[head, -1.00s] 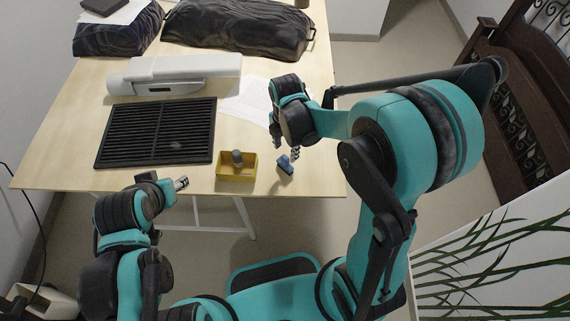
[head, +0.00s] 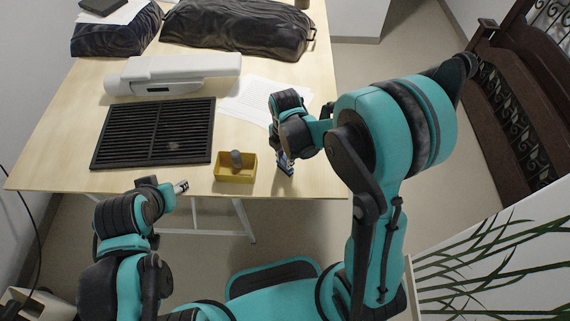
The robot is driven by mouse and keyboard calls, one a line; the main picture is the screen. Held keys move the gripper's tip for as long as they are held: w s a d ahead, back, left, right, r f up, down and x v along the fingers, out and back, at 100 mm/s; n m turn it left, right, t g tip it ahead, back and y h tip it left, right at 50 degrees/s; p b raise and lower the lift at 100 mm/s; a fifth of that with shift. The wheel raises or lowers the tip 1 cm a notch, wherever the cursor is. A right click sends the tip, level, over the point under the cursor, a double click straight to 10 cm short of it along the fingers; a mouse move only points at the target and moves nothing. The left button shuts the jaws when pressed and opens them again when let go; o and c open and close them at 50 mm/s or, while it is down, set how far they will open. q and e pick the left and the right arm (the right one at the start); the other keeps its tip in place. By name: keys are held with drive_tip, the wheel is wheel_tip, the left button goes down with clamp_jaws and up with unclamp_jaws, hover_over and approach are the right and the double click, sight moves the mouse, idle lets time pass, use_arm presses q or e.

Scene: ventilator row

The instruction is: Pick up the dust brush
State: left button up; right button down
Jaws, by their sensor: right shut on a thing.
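The dust brush (head: 287,170), a small blue piece, is at the front right of the wooden table, mostly hidden by my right gripper. My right gripper (head: 284,158) points down over it with its fingers shut on it. I cannot tell whether the brush touches the table. My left gripper (head: 181,187) is at the table's front edge, left of the yellow box and apart from the brush; its fingers are too small to judge.
A yellow open box (head: 235,177) with a grey object (head: 236,158) stands left of the brush. A black slatted grille (head: 150,135), a white long unit (head: 172,75), paper sheets (head: 250,100) and dark bags (head: 238,30) lie on the table (head: 60,150).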

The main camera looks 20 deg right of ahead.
drive_tip(key=shift+r, duration=0.45)
drive_tip(key=r, duration=0.1)
drive_tip(key=r+p, duration=0.2)
drive_tip(key=r, duration=0.1)
drive_tip(key=shift+s+d, duration=0.3)
drive_tip(key=s+d+r+p, duration=0.3)
drive_tip(key=s+d+r, duration=0.3)
drive_tip(key=s+d, duration=0.1)
drive_tip(key=shift+s+d, duration=0.2)
drive_tip(key=shift+s, duration=0.3)
